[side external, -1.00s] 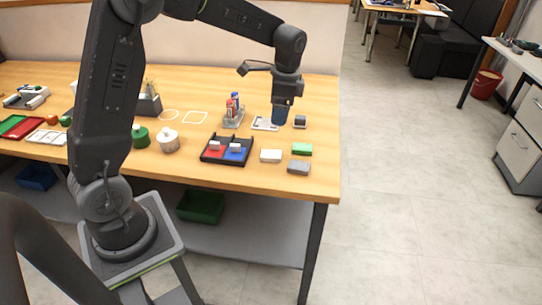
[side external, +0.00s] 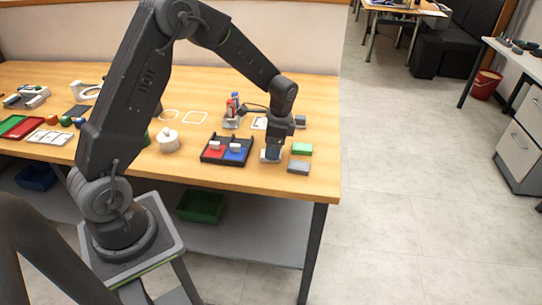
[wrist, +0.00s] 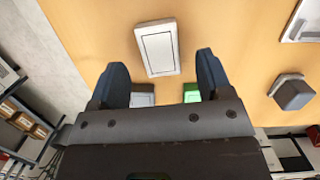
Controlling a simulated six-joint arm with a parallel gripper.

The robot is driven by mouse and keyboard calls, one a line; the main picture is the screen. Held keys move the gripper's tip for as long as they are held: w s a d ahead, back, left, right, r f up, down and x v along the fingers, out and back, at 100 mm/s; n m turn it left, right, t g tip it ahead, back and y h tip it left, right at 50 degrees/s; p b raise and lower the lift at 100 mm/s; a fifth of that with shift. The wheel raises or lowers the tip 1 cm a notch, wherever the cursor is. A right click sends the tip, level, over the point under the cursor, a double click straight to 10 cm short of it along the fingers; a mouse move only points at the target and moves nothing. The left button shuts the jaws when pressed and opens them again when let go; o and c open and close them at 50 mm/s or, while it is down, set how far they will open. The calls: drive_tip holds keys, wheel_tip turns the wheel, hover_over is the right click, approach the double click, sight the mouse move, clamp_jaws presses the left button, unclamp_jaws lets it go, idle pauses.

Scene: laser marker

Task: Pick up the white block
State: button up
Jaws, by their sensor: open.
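The white block (wrist: 158,47) lies flat on the wooden table, a rectangle with a thin dark outline on its top. In the wrist view it shows slightly beyond and between the two dark blue fingers of my gripper (wrist: 162,64). The fingers are spread apart with nothing held between them. In the side external view my gripper (side external: 272,151) points down over the white block (side external: 264,158), covering most of it. I cannot tell the exact height of the fingertips above the table.
A green block (side external: 302,149) and a grey block (side external: 299,168) lie just right of my gripper. A black tray (side external: 206,159) with red and blue sections stands to its left. A dark grey block (wrist: 292,92) shows in the wrist view. The table's front edge is close.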

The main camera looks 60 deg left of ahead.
drive_tip(key=shift+s+a+f, duration=0.15)
drive_tip(key=shift+f, duration=1.15)
drive_tip(key=shift+c, duration=0.4)
drive_tip(key=c, duration=0.9)
